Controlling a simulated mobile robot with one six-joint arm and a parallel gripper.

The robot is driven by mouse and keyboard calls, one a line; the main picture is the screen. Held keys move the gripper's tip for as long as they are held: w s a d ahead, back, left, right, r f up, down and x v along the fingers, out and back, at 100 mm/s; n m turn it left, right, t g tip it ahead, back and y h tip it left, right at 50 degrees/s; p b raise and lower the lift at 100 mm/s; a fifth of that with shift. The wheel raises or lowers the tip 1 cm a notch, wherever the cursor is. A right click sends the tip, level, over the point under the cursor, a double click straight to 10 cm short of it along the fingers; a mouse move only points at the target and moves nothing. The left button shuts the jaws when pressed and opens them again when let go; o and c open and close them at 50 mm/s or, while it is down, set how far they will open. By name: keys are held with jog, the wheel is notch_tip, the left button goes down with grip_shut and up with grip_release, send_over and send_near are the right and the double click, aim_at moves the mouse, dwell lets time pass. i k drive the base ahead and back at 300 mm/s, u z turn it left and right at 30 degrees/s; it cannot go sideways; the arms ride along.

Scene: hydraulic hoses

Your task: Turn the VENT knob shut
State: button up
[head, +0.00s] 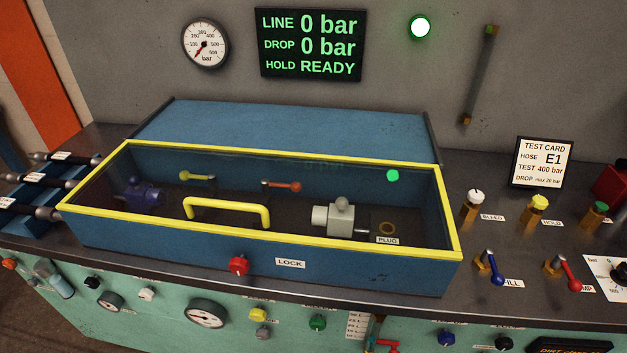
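I cannot read a VENT label on any knob in the head view. A white-topped knob (475,203) stands by a BLEED label, and a yellow-topped knob (538,206) stands by a HOLD label. A green-topped knob (598,212) beside them has no label I can read. A blue-handled valve (489,265) is by a label that seems to read FILL. A red-handled valve (565,272) has a label partly hidden, ending in MP. My gripper is not in view.
A blue box (180,232) with a closed, yellow-framed clear lid and a red LOCK knob (238,266) fills the middle. The display (310,45) reads LINE 0 bar, DROP 0 bar, HOLD READY. A test card (544,163) stands right. Hoses (45,183) lie left.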

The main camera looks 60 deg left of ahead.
aim_at(147, 294)
jog(key=u, duration=3.5)
jog(key=k, duration=0.75)
jog(key=i, duration=0.75)
jog(key=u, duration=0.8)
